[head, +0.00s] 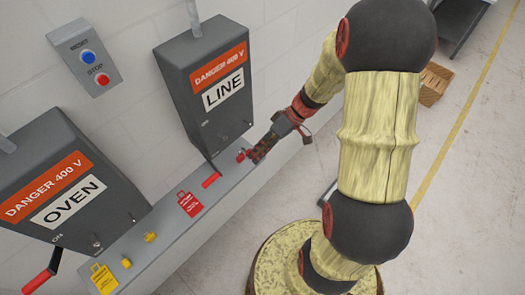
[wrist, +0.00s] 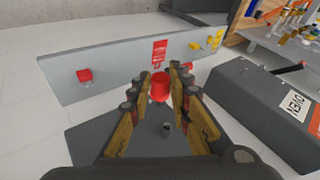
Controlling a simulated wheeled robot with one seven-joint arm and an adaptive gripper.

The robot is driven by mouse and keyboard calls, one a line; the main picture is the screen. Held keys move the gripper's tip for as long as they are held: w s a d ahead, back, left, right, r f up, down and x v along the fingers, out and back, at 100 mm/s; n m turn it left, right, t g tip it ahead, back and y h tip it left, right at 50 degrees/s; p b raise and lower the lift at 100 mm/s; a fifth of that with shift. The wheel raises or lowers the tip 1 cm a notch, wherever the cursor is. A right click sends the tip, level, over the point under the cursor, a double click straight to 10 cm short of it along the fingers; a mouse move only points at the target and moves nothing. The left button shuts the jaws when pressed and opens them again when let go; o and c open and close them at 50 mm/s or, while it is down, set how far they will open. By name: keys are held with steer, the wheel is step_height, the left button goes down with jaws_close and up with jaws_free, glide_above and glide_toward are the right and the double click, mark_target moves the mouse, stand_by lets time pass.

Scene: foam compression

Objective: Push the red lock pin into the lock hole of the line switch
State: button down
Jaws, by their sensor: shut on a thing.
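The red lock pin (wrist: 159,90) is between my fingertips in the wrist view, and a bit of red shows at the fingertips in the head view (head: 240,156). My gripper (wrist: 161,79) is shut on it. The line switch (head: 210,88) is a dark grey wall box with a red DANGER 400 V label and a LINE label. My gripper is at its lower right in the head view. In the wrist view the grey switch box (wrist: 92,142) lies below the fingers, with a small dark round fitting (wrist: 166,129) on it. I cannot tell which feature is the lock hole.
A grey ledge (head: 229,193) runs below the boxes, with a red tag (head: 190,203) and yellow items (head: 150,237). A red padlock (wrist: 85,76) is at the ledge's other end. The oven switch (head: 60,183) is left. A red lever handle (head: 211,180) sticks out below the line switch.

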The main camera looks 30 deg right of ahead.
mark_target(243, 150)
steer(key=a+b, duration=0.1)
steer(key=a+r+m+y+b, duration=0.1)
steer(key=b, duration=0.1)
steer(key=shift+w+a+m, duration=0.15)
steer(key=shift+a+m, duration=0.1)
steer(key=shift+m, duration=0.05)
steer(key=shift+w+a+b, duration=0.15)
steer(key=shift+w+b, duration=0.75)
steer(key=shift+b, duration=0.05)
steer(key=shift+w+a+r+p, duration=0.2)
steer(key=shift+r+p, duration=0.15)
steer(key=shift+p, duration=0.25)
steer(key=shift+w+a+p, duration=0.1)
steer(key=shift+w+p, duration=0.2)
steer(key=shift+w+a+f+p, duration=0.1)
steer(key=shift+w+p, duration=0.3)
steer(key=shift+w, duration=0.1)
steer(key=shift+w+a+p, duration=0.1)
steer(key=shift+w+p, duration=0.1)
steer(key=shift+p, duration=0.85)
